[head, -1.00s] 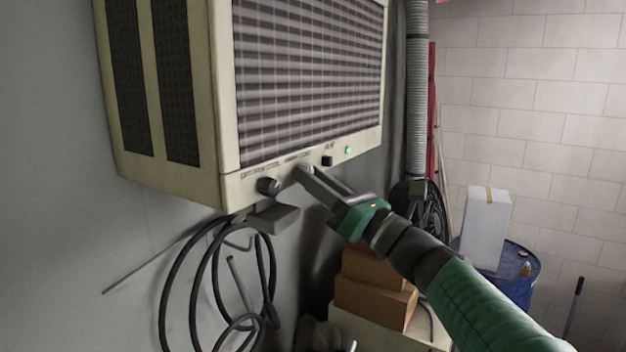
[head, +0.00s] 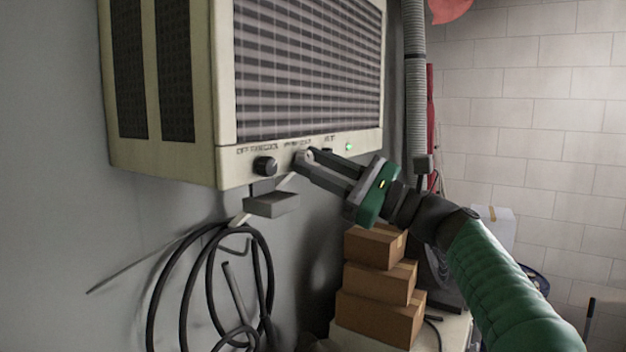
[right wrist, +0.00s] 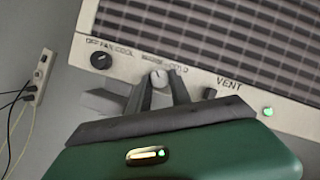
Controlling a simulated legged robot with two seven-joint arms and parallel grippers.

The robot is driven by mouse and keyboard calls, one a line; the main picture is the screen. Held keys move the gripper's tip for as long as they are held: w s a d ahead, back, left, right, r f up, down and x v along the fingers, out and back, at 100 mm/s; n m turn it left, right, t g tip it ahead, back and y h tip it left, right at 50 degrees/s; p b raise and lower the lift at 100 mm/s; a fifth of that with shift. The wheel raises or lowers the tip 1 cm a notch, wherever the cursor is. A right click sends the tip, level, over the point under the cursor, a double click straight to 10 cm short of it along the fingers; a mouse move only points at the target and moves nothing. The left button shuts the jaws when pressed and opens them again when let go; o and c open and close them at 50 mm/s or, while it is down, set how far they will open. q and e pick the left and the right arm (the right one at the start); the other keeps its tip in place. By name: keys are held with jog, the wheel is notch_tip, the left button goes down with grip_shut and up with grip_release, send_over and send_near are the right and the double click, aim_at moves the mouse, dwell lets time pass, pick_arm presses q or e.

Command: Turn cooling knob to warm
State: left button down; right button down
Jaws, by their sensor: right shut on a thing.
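The cooling unit (head: 170,172) is a cream box with a dark louvred grille, high on the grey wall. Its front strip carries a dark left knob (head: 265,165) under an "OFF/FAN/COOL" label. To its right is the cooling knob (right wrist: 158,78), under a label that seems to end in "COLD", with a pale face. My right gripper (head: 304,163) is shut on the cooling knob, one finger on each side; its fingers partly hide the knob in the head view. In the right wrist view the fingers (right wrist: 158,92) flank the knob. My left gripper is not in view.
A green light (head: 348,147) and a dark vent control (right wrist: 209,93) lie right of the cooling knob. A grey box (head: 271,204) sits just below the unit. Black cable coils (head: 212,285) hang on the wall. Cardboard boxes (head: 380,318) are stacked below my right arm.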

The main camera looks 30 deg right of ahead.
jog(key=n, duration=0.1)
jog(key=n+g, duration=0.1)
jog(key=shift+w+d+n+y, duration=0.1)
jog(key=shift+d+n+y, duration=0.05)
jog(key=shift+n+y, duration=0.15)
jog(key=n+g+p, duration=0.1)
jog(key=n, duration=0.2)
jog(key=shift+r+n+g, duration=0.15)
jog(key=shift+n+g, duration=0.15)
jog(key=shift+g, duration=0.1)
jog(key=n+g+p, duration=0.2)
jog(key=n, duration=0.3)
jog(key=shift+d, duration=0.1)
jog(key=shift+n+p, duration=0.45)
jog(key=shift+n, duration=0.05)
jog(key=shift+g, duration=0.3)
jog(key=c, duration=1.2)
grip_release()
jog(key=shift+c, duration=0.2)
jog(key=shift+o, duration=0.3)
jog(key=shift+d, duration=0.1)
